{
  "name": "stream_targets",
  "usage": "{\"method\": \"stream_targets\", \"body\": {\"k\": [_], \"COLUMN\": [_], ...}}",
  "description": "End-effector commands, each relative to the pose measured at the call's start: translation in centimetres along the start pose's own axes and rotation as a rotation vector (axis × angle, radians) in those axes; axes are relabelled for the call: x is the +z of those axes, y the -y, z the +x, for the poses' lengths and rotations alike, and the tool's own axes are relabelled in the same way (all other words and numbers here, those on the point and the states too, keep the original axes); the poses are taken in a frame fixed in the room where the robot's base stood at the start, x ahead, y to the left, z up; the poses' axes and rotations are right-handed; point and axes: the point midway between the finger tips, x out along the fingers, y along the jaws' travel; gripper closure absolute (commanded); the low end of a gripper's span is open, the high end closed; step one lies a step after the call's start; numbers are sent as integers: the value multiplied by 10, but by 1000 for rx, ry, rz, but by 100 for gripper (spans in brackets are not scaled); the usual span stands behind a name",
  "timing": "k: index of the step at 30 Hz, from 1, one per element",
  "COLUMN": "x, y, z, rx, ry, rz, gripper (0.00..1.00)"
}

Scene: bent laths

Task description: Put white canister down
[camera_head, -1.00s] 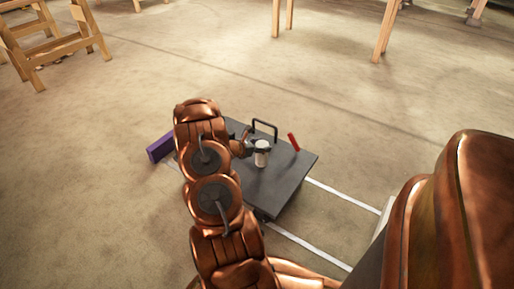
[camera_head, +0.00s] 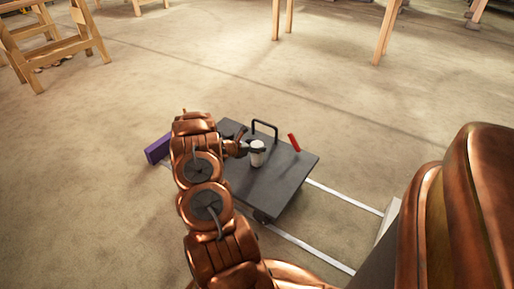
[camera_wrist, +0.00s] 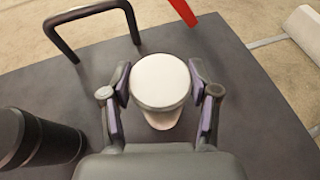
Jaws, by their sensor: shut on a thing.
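The white canister (camera_head: 257,155) is upright over the dark flat top of a low cart (camera_head: 284,185). In the wrist view the white canister (camera_wrist: 160,82) shows its round lid from above, between the two purple-padded fingers of my gripper (camera_wrist: 163,92). My gripper (camera_head: 256,148) is shut on the canister and reaches it from the left in the head view. I cannot tell whether the canister's base touches the cart top.
A black handle (camera_head: 265,127) and a red bar (camera_head: 294,142) stand at the cart's far edge. A black cylinder (camera_wrist: 38,138) is left of my gripper in the wrist view. A purple block (camera_head: 158,149) lies left of the cart. The cart's right part is clear.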

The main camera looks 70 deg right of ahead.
Motion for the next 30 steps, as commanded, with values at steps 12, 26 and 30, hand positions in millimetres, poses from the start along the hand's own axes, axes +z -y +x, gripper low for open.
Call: {"method": "stream_targets", "body": {"k": [12, 26, 30], "x": [-2, -1, 3], "y": [0, 0, 0], "z": [1, 1, -9], "rx": [0, 0, 1], "ry": [0, 0, -1], "rz": [1, 0, -2], "gripper": [25, 15, 15]}}
